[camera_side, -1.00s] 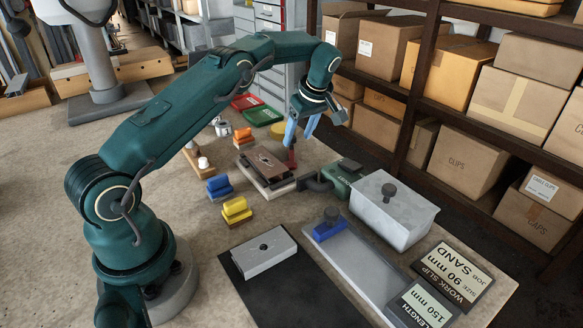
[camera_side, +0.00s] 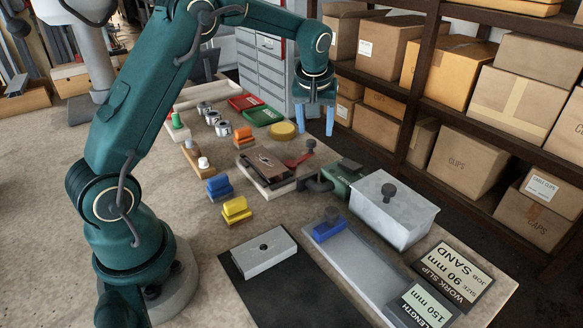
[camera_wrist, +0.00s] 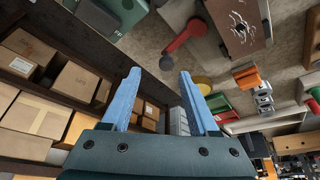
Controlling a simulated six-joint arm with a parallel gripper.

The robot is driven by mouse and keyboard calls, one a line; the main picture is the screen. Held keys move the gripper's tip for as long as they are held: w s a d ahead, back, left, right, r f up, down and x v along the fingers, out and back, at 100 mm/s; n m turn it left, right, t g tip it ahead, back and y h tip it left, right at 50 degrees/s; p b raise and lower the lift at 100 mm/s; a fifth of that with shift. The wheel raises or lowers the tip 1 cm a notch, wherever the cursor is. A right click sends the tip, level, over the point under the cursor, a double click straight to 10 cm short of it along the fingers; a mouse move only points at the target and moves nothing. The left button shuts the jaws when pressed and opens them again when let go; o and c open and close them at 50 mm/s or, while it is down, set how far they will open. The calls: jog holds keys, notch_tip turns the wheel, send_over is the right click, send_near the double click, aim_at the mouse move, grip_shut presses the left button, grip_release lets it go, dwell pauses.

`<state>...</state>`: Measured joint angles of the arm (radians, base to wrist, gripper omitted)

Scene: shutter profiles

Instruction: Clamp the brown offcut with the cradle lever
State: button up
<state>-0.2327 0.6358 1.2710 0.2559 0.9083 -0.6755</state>
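The brown offcut (camera_side: 265,163) lies in the cradle (camera_side: 281,186) in the side view, and part of it shows in the wrist view (camera_wrist: 238,30). The red cradle lever (camera_side: 299,158) lies low, slanting away from the offcut to the back right, with a dark knob at its end. The wrist view shows the lever (camera_wrist: 184,37) reaching away from the offcut. I cannot tell whether it presses on the offcut. My gripper (camera_side: 316,133) is open and empty, with its blue fingers pointing down behind and right of the lever, apart from it.
Orange (camera_side: 243,136), blue (camera_side: 219,187) and yellow (camera_side: 236,209) blocks stand left of the cradle. A yellow disc (camera_side: 283,131) lies behind it, beside green (camera_side: 263,116) and red trays. A grey bin (camera_side: 392,215) stands at front right. Shelves with boxes line the right.

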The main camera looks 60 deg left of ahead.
jog(key=s+d+r+m+t+h, duration=0.1)
jog(key=s+d+r+m+t, duration=0.2)
jog(key=s+d+r, duration=0.75)
jog(key=s+d+m+h, duration=0.1)
jog(key=s+d+m, duration=0.1)
jog(key=s, duration=0.7)
jog(key=shift+m+t, duration=0.3)
jog(key=shift+m, duration=0.3)
jog(key=shift+r, duration=0.1)
